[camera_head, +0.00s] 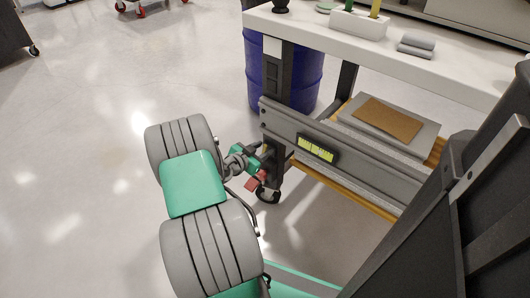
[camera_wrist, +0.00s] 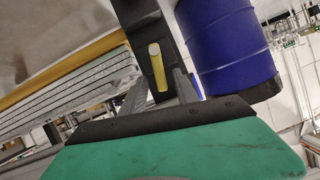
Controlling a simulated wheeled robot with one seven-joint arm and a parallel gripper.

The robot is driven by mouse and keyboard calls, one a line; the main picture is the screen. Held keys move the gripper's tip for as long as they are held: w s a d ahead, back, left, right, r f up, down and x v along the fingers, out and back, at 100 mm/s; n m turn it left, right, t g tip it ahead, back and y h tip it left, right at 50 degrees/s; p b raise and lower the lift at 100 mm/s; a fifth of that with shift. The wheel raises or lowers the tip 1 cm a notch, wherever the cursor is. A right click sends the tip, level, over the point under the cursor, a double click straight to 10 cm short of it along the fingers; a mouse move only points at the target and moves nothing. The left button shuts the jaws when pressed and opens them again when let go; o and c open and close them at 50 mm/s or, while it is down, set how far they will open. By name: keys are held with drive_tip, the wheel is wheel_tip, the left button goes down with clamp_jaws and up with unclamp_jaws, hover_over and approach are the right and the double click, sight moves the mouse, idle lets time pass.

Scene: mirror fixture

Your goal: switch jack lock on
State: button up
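A short yellow lever with a pale round end (camera_wrist: 157,68), apparently the jack lock, sits on a black upright part in the wrist view. My gripper (camera_wrist: 160,88) points at it, with one grey finger on each side of the lever. The fingers stand apart, with visible gaps to the lever, so the gripper looks open and empty. How deep the lever lies between the fingertips is hard to tell. In the head view my gripper (camera_head: 250,160) is small and close to the workbench's lower front corner. The lever cannot be made out clearly there.
A white-topped workbench (camera_head: 455,72) has a grey lower rail (camera_head: 350,165) with a yellow-green label. A black caster (camera_head: 268,194) stands under the corner, with a red part (camera_head: 257,181) near it. A blue barrel (camera_head: 305,80) stands behind. Open floor lies left.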

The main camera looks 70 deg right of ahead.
drive_tip(key=shift+x, duration=1.1)
clamp_jaws()
drive_tip(key=shift+w, duration=0.1)
